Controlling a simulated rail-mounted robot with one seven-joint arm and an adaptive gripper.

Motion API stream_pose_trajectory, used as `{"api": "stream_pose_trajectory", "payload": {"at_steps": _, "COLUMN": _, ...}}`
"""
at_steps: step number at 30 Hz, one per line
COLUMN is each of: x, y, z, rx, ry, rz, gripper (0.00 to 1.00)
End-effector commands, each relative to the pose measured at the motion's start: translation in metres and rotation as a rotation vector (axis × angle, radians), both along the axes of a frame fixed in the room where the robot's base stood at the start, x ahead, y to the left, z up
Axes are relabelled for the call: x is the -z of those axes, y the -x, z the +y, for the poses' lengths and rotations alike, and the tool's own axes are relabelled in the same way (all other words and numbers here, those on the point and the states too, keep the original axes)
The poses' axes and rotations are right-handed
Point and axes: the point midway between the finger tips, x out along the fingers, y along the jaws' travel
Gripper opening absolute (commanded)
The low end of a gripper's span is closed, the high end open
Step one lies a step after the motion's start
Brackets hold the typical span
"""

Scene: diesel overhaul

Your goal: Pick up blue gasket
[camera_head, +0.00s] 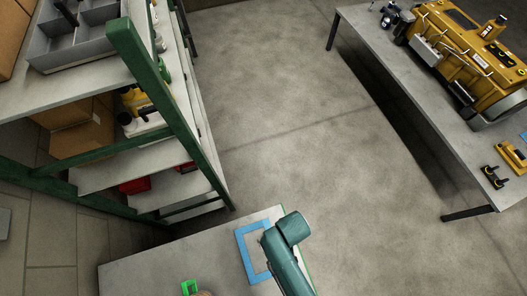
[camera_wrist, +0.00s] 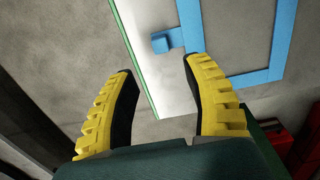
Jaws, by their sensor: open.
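The blue gasket (camera_head: 242,256) is a flat rectangular frame lying on a grey table (camera_head: 150,270) at the bottom of the head view. My arm covers part of its right side there, and my gripper itself is hidden. In the wrist view the gasket (camera_wrist: 190,25) fills the upper right, with a small tab sticking out to the left. My gripper (camera_wrist: 157,68) has two yellow fingers with black pads, spread apart and empty. The right fingertip appears close to the gasket's lower left corner and the tab. I cannot tell the height between them.
A green object (camera_head: 189,287) sits on the same table near the front. A green-framed shelf (camera_head: 150,75) with boxes and bottles stands at the left. A second table (camera_head: 360,50) at the right holds a yellow engine (camera_head: 470,50) and small parts. Open floor lies between.

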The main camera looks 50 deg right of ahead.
Motion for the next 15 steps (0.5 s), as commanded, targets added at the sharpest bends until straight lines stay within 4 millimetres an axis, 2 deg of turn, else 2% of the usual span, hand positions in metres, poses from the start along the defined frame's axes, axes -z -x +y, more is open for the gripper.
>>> {"api": "stream_pose_trajectory", "payload": {"at_steps": 6, "x": 0.031, "y": 0.013, "z": 0.012, "rx": -0.002, "ry": -0.001, "rz": 0.003, "gripper": 0.5}}
{"api": "stream_pose_trajectory", "payload": {"at_steps": 9, "x": 0.047, "y": 0.012, "z": 0.011, "rx": 0.0, "ry": 0.0, "rz": 0.001, "gripper": 0.5}}
{"api": "stream_pose_trajectory", "payload": {"at_steps": 15, "x": 0.052, "y": 0.012, "z": 0.011, "rx": 0.0, "ry": 0.0, "rz": -0.001, "gripper": 0.5}}
